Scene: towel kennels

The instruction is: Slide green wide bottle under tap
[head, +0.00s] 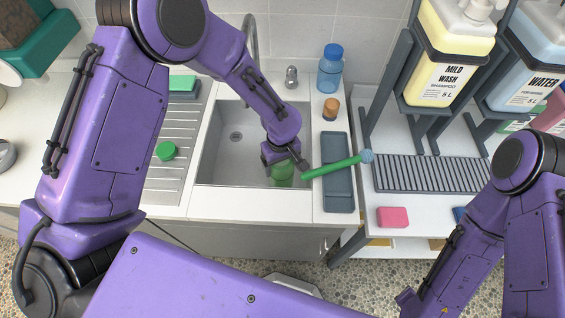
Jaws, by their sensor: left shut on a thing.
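The green wide bottle (283,174) is in the right front part of the sink (222,165), its upper part hidden by my left gripper. My left gripper (284,161) reaches down over the sink and is shut on the bottle. The tap (250,30) rises behind the sink; my left arm hides part of it, and its outlet cannot be made out. My right arm comes in from the right; its end (409,299) is low near the bottom edge, away from the sink, and its jaws cannot be made out.
A green brush (335,167) with a blue head extends over the grey tray (338,193), close to my left gripper. A blue bottle (330,72) and a small brown-topped jar (331,108) stand behind. A green cap (165,151) lies on the drainboard (160,184).

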